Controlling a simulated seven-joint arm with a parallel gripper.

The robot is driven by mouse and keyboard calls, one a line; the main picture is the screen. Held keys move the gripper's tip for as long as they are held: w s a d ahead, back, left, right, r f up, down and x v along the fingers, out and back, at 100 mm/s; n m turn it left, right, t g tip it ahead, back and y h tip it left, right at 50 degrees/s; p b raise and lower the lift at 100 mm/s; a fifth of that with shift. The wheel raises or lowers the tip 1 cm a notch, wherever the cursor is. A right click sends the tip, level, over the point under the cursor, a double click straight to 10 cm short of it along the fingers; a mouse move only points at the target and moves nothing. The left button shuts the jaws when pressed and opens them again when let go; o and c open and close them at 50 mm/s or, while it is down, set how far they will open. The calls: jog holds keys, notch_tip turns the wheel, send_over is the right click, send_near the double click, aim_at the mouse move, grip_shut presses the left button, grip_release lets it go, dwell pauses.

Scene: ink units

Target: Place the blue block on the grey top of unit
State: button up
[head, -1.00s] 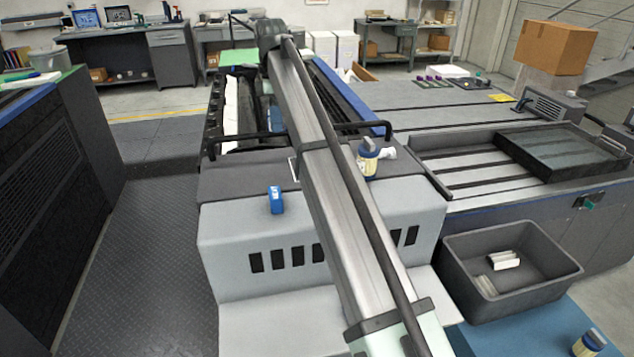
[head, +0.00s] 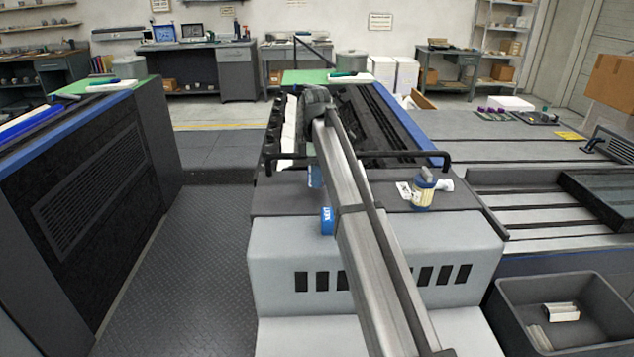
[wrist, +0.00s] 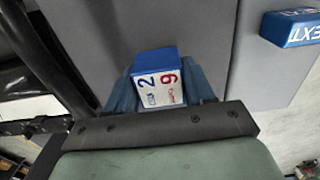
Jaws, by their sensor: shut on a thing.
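My gripper (wrist: 160,82) is shut on a blue block (wrist: 156,62) whose white label has red and blue print. In the head view my arm hides most of the gripper; only a bit of blue (head: 315,177) shows left of the arm. The dark grey top of the unit (head: 285,195) lies under and around it. I cannot tell whether the held block touches the surface. A second blue block with white lettering (head: 327,221) sits at the front edge of the top, partly behind my arm; it also shows in the wrist view (wrist: 292,28).
Black handrails (head: 440,160) border the top at the back. A grey bin (head: 570,310) with pale pieces is at lower right. The top's left part looks clear.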

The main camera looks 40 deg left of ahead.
jog(key=shift+f, duration=1.35)
jog(key=shift+f, duration=0.1)
jog(key=o, duration=1)
notch_tip(320, 180, up, 12)
jog(key=shift+r, duration=0.15)
